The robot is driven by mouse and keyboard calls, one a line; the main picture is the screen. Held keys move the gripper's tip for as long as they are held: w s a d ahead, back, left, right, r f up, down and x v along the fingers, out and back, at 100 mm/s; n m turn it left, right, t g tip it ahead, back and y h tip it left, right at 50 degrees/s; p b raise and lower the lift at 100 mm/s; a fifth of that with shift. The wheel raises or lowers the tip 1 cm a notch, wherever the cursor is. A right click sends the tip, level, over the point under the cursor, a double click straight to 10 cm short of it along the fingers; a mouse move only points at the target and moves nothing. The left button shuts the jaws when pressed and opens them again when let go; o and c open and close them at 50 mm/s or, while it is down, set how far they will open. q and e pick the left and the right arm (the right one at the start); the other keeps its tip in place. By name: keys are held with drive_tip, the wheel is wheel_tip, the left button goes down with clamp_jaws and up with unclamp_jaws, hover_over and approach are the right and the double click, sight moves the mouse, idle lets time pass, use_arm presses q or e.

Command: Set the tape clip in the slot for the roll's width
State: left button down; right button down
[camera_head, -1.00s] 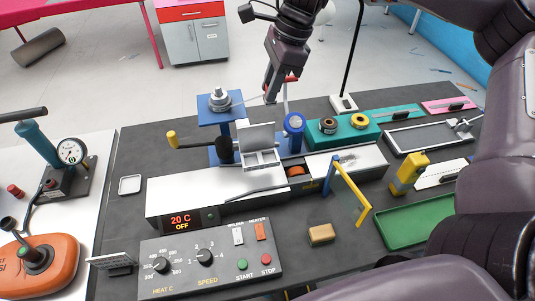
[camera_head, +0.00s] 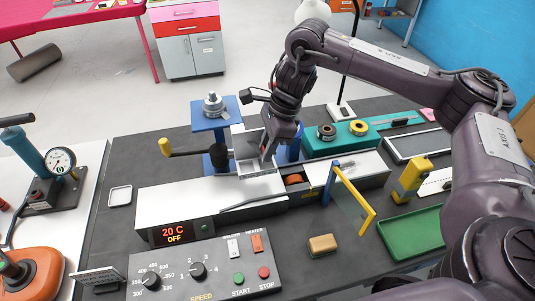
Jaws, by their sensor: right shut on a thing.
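My right gripper (camera_head: 266,153) is shut and points down over the open light-grey box (camera_head: 262,188) on the long white machine. The slots are too small or too covered to make out. A blue roll (camera_head: 292,150) is partly hidden behind the gripper. A brown roll (camera_head: 326,132) and a yellow roll (camera_head: 358,128) sit on the teal block (camera_head: 340,145). My left gripper is not in view.
A blue stand (camera_head: 210,115) with a metal part rises left of the gripper, beside a yellow-knobbed lever (camera_head: 166,146). A blue-and-yellow frame (camera_head: 352,200) stands to the right. The control panel (camera_head: 205,270) and a tan block (camera_head: 322,245) lie in front.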

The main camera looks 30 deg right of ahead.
wheel_tip(320, 180, down, 2)
drive_tip(key=shift+f, duration=0.45)
drive_tip(key=c, duration=1.5)
unclamp_jaws()
drive_tip(key=shift+r, duration=0.2)
drive_tip(key=shift+d+r, duration=0.1)
drive_tip(key=shift+r, duration=0.15)
drive_tip(key=p+v, duration=0.2)
drive_tip(key=v, duration=0.9)
drive_tip(key=shift+r, duration=0.2)
